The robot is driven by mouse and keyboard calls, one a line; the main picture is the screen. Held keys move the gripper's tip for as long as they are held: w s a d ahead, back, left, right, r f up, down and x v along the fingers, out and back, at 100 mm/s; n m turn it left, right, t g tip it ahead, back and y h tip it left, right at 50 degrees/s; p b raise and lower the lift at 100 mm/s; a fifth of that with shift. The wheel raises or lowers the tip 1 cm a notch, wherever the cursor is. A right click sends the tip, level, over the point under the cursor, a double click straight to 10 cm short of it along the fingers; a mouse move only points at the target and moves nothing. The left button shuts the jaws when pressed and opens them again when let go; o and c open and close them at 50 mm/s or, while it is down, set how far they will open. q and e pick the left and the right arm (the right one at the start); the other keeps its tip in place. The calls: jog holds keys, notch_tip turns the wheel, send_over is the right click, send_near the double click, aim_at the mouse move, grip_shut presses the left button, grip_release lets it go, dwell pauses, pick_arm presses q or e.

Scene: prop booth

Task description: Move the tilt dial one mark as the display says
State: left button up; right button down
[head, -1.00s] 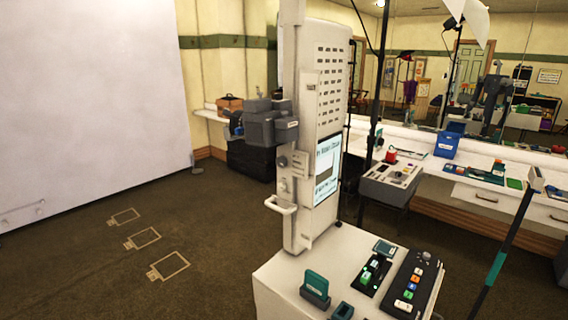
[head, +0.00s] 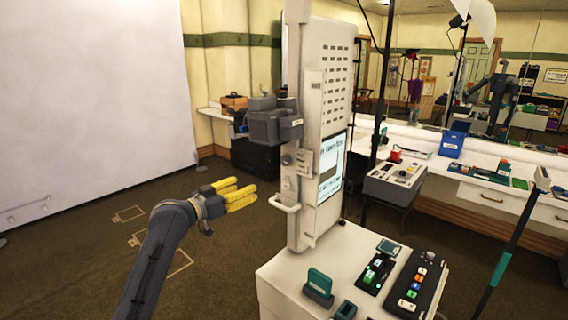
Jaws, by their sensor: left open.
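The display (head: 331,168) is a lit screen on the face of the tall pale column (head: 322,90); its text is too small to read. A small round grey knob (head: 286,159) sits on the column's left side, below the grey camera head (head: 270,123). I cannot tell whether this knob is the tilt dial, and no marks are readable. My left gripper (head: 246,195) has yellow fingers, is open and empty, and is in the air left of the column, apart from the knob. My right gripper is not in view.
A white handle (head: 284,205) juts from the column below the knob. The pale console top (head: 290,266) holds a green-topped block (head: 319,283), a black switch box (head: 374,273) and a button panel (head: 415,286). A thin stand (head: 515,235) rises at right. Open carpet lies left.

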pick_arm(q)
notch_tip(320, 180, up, 4)
jog(key=s+m, duration=0.1)
jog(key=h, duration=0.1)
send_near(283, 160)
jog(key=x, duration=1)
jog(key=shift+d, duration=0.15)
grip_shut()
